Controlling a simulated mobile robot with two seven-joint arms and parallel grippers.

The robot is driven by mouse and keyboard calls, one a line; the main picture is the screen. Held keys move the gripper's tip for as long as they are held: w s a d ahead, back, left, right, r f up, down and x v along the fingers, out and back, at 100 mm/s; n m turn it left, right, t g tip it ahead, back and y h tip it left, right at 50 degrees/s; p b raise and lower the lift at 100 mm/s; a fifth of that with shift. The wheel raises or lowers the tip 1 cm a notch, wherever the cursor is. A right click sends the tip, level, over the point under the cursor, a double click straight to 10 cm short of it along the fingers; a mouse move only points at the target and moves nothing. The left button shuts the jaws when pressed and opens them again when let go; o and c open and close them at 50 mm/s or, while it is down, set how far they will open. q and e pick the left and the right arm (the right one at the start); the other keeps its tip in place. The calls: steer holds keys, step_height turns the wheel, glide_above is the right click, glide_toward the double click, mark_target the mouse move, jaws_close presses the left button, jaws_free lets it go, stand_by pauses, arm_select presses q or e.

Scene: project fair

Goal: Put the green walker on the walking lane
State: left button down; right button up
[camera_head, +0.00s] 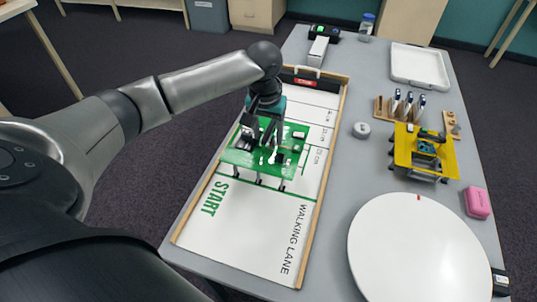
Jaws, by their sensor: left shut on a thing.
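The green walker (236,156) is a flat green body with thin legs. It is at the middle of the walking lane (243,226), a white framed board marked START at its near end. My left gripper (268,125) comes down from above and is shut on the walker, its fingers partly hidden by the wrist and the walker's parts. The walker's legs appear at or just above the lane surface; I cannot tell whether they touch it. My right gripper is not in view.
A yellow walker (402,150) stands right of the lane, with a tool rack (381,110) behind it. A large white round disc (420,255) fills the near right. A pink block (477,203), a grey puck (361,130) and a white tray (419,66) are also on the table.

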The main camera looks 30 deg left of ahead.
mark_target(268, 152)
arm_select(q)
step_height(268, 152, down, 7)
steer(key=shift+f+b, duration=0.1)
steer(key=shift+b, duration=0.75)
steer(key=shift+c, duration=0.8)
jaws_free()
steer(key=r+p, duration=0.1)
steer(key=r, duration=0.3)
steer(key=s+r+p, duration=0.1)
steer(key=r, duration=0.3)
steer(key=r+p, duration=0.1)
steer(key=r, duration=0.3)
steer(key=shift+s+d+r, duration=0.1)
steer(key=shift+s+d, duration=0.1)
